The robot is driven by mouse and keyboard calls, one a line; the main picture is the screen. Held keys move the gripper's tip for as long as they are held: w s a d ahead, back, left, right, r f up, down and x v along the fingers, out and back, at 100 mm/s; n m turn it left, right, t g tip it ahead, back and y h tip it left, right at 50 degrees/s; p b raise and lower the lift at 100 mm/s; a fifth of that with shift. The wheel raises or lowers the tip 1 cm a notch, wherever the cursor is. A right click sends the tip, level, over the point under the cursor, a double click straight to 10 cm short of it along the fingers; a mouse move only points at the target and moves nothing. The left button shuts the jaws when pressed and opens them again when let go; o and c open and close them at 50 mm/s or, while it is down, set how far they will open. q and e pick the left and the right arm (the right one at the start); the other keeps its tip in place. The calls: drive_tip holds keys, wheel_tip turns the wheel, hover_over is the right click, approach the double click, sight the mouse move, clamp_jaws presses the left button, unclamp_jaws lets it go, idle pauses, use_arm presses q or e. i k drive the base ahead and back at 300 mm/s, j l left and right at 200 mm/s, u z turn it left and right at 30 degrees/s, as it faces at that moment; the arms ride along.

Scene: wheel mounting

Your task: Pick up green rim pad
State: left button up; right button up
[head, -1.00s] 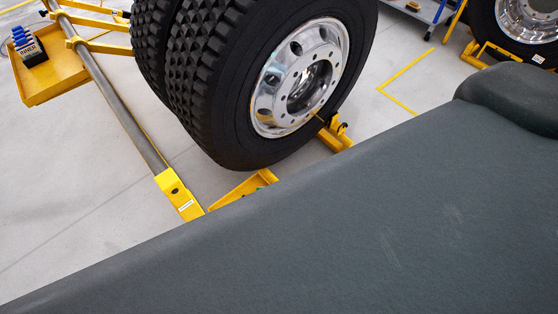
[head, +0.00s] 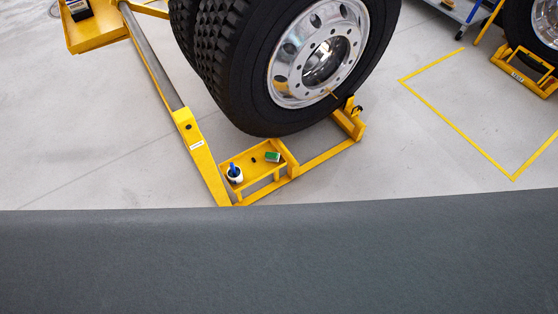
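A small green pad (head: 272,157) lies in a shallow yellow tray (head: 262,173) low on the yellow wheel stand, below the tyre. A white cup with a blue item (head: 234,173) stands at the left end of the same tray. A small black object (head: 253,160) lies between them. Neither of my grippers shows in the head view. A large dark grey surface fills the lower part of the picture and hides what is behind it.
A big black tyre with a chrome rim (head: 318,52) stands above the tray. The yellow wheel stand (head: 203,155) runs along its left. A second wheel (head: 545,25) is at the top right. Bare floor (head: 420,145) with a yellow marked line (head: 450,118) lies to the right.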

sight(270, 156)
drive_tip(key=i+l+u, duration=0.1)
drive_tip(key=l, duration=0.25)
drive_tip(key=i+l, duration=0.3)
drive_tip(key=i+l+u, duration=0.15)
drive_tip(key=l, duration=0.25)
drive_tip(key=i+l+u, duration=0.1)
drive_tip(key=l, duration=0.25)
drive_tip(key=i+l, duration=0.25)
drive_tip(key=l, duration=0.15)
drive_tip(key=i+l+u, duration=0.15)
drive_tip(key=l, duration=0.2)
drive_tip(key=i, duration=0.3)
drive_tip(key=i+j, duration=0.15)
drive_tip(key=i+u, duration=0.05)
